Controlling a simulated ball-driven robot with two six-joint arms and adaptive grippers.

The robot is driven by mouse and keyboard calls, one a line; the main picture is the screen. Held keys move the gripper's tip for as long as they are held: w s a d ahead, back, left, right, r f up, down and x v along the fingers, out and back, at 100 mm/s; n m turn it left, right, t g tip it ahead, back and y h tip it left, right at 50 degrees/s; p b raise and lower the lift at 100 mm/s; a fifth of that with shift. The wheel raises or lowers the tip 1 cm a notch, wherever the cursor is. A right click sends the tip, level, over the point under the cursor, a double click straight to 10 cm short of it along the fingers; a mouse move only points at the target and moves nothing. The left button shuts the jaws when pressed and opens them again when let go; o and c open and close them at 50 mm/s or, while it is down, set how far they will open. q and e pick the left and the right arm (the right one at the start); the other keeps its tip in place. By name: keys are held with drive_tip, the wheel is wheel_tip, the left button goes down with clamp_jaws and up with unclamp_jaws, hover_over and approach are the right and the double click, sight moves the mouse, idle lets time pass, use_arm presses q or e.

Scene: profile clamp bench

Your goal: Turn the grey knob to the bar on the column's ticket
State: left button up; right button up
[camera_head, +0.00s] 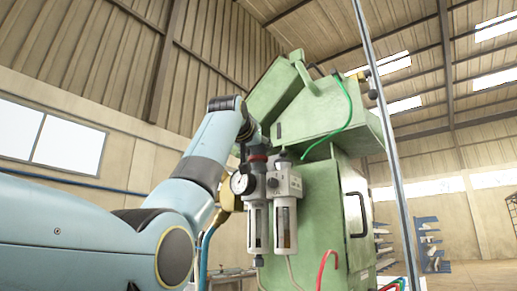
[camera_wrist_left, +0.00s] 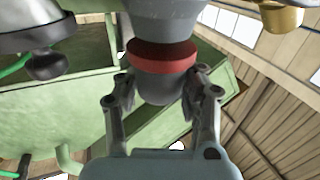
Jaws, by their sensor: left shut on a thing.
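The grey knob (camera_wrist_left: 160,88) with a red ring (camera_wrist_left: 162,55) at its base shows in the left wrist view. My left gripper (camera_wrist_left: 161,92) is shut on it, one finger on each side. In the head view my left gripper (camera_head: 250,136) is at the top of the regulator, above the red ring (camera_head: 257,156), and mostly hides the knob. A round pressure gauge (camera_head: 239,184) is on the regulator's front. I cannot make out the column's ticket or its bar in either view. My right gripper is not in view.
The green machine housing (camera_head: 325,200) stands directly behind and right of the regulator. Two clear bowls (camera_head: 257,228) hang below it. A blue hose (camera_head: 205,255) and a red hose (camera_head: 323,268) run nearby. A thin metal post (camera_head: 390,150) stands at right.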

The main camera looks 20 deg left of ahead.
use_arm(q)
drive_tip(key=shift+y, duration=0.3)
drive_tip(key=shift+n+y+p, duration=0.3)
drive_tip(key=shift+n+y, duration=0.5)
drive_tip(key=shift+y, duration=0.2)
drive_tip(key=o, duration=1.3)
drive_tip(key=shift+c, duration=0.2)
drive_tip(key=s+d, duration=0.1)
drive_tip(key=s, duration=1.1)
drive_tip(key=shift+d, duration=0.4)
